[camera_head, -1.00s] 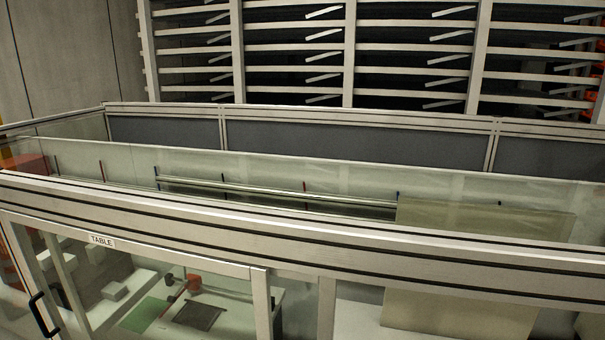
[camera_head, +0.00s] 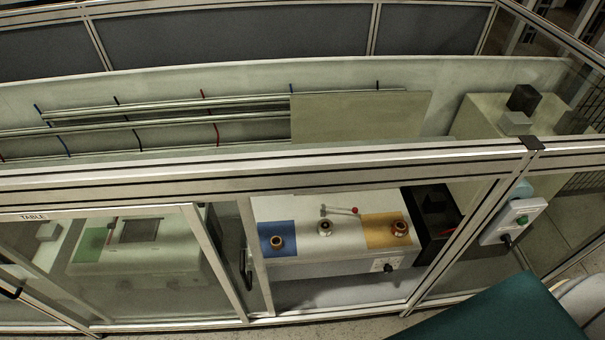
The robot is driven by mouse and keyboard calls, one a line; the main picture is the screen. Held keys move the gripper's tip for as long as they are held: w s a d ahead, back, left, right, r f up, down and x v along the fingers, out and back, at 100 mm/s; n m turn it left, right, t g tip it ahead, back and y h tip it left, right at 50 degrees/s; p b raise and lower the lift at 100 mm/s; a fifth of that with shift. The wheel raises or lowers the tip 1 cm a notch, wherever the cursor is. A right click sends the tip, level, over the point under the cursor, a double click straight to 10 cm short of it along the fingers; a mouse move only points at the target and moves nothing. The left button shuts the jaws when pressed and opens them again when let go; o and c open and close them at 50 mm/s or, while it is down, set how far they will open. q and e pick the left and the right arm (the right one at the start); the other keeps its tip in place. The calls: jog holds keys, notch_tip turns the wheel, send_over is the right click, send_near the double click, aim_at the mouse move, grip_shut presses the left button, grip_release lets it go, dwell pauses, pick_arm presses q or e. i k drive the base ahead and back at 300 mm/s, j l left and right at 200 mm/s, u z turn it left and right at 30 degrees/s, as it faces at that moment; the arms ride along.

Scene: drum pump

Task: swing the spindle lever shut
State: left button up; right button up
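The lever (camera_head: 340,210) is a short pale rod with a red ball at its right end. It lies roughly level above a white bench top (camera_head: 330,252), behind a round metal fitting (camera_head: 324,228), inside the framed glass enclosure. I cannot tell whether it is open or shut. A brass-coloured part (camera_head: 277,243) stands on a blue patch to the left, and another (camera_head: 400,228) stands on a yellow patch to the right. Neither of my grippers is in view.
The enclosure's metal rail (camera_head: 260,178) and glass panels stand between me and the bench. A dark handle (camera_head: 246,265) is on the panel frame. A control box with a green button (camera_head: 521,219) hangs at the right corner. A dark tray (camera_head: 432,215) sits right of the bench.

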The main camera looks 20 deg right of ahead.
aim_at(354, 210)
jog(key=z, duration=1)
